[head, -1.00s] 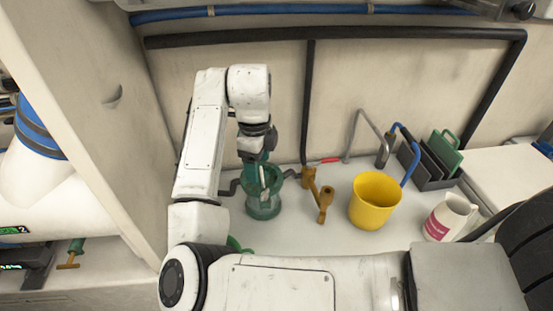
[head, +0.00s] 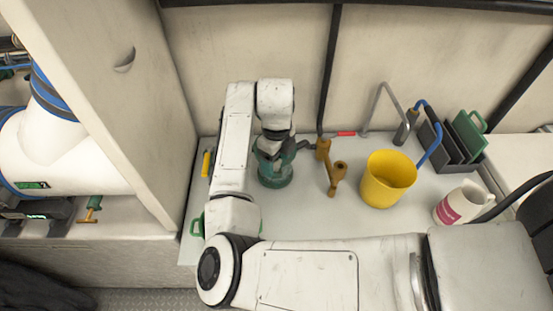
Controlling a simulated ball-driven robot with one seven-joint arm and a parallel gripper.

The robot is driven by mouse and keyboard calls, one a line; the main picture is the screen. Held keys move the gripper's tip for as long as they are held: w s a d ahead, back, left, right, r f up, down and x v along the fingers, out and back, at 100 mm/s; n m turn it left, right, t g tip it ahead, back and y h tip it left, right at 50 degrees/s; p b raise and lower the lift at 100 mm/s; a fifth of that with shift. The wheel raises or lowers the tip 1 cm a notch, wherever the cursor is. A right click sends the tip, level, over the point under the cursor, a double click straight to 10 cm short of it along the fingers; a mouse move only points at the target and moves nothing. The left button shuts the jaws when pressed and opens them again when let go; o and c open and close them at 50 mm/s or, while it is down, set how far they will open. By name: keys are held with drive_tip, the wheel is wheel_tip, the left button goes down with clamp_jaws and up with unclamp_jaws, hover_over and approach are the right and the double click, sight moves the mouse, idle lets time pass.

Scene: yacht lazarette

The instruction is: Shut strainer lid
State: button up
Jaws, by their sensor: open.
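The strainer (head: 276,179) is a green, see-through round body on the white counter, with dark pipes at its sides. My gripper (head: 273,154) points down right at its top, and its dark fingers overlap the strainer's upper part. The gripper is open. The lid cannot be told apart clearly from the gripper and the strainer's rim, so its angle is unclear. I cannot tell whether a finger touches it.
A brass valve (head: 332,172) stands close right of the strainer. Farther right are a yellow bucket (head: 388,182), a white jug (head: 458,204) and a dark rack (head: 449,151) with a green-handled board. A tall white panel (head: 115,100) rises at left. The front counter is partly hidden by my arm.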

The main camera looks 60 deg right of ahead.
drive_tip(key=shift+f, duration=0.35)
drive_tip(key=shift+c, duration=0.3)
clamp_jaws()
